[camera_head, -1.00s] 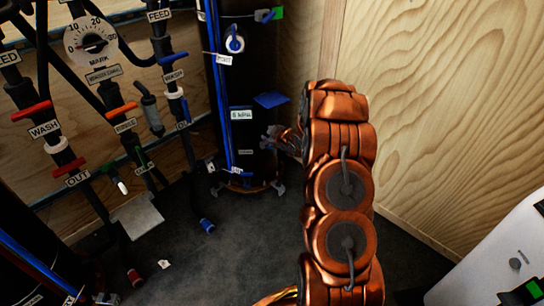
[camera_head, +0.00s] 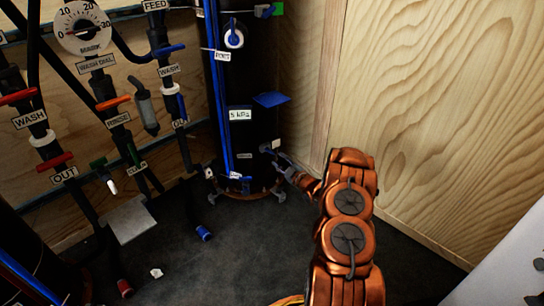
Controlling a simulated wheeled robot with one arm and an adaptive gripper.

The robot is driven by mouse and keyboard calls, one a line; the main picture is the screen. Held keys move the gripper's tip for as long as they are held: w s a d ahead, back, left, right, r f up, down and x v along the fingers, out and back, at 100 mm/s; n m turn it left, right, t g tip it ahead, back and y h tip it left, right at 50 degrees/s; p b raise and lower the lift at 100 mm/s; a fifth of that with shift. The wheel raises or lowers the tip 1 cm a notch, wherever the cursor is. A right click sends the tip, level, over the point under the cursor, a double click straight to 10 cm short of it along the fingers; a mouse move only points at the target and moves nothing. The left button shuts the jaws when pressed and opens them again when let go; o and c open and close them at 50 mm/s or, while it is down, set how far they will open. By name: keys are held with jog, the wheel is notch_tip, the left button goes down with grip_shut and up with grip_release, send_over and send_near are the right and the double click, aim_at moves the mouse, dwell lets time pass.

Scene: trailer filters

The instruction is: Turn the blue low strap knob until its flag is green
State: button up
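A tall black cylinder (camera_head: 255,70) stands in the corner. Low on its right side is a small blue-grey piece (camera_head: 265,149), which looks like the low strap knob, with a small pale patch (camera_head: 276,143) beside it that may be its flag. I see no green there. My gripper (camera_head: 276,158) is at the cylinder's lower right, with its small dark fingers close to this piece. I cannot tell whether they touch it or how far apart they are. Higher up, another blue knob (camera_head: 264,11) has a green flag (camera_head: 278,9).
A blue plate (camera_head: 271,99) juts from the cylinder above my gripper. Plywood walls (camera_head: 430,110) close in on the right. Pipes with coloured handles and a dial (camera_head: 84,28) fill the left. A blue-ended fitting (camera_head: 204,233) lies on the dark floor. A white cabinet (camera_head: 510,265) stands lower right.

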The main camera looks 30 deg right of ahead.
aim_at(271, 153)
jog(key=w+b, duration=0.2)
jog(key=w, duration=0.4)
jog(key=shift+w+a, duration=0.15)
grip_shut()
dwell(0.3)
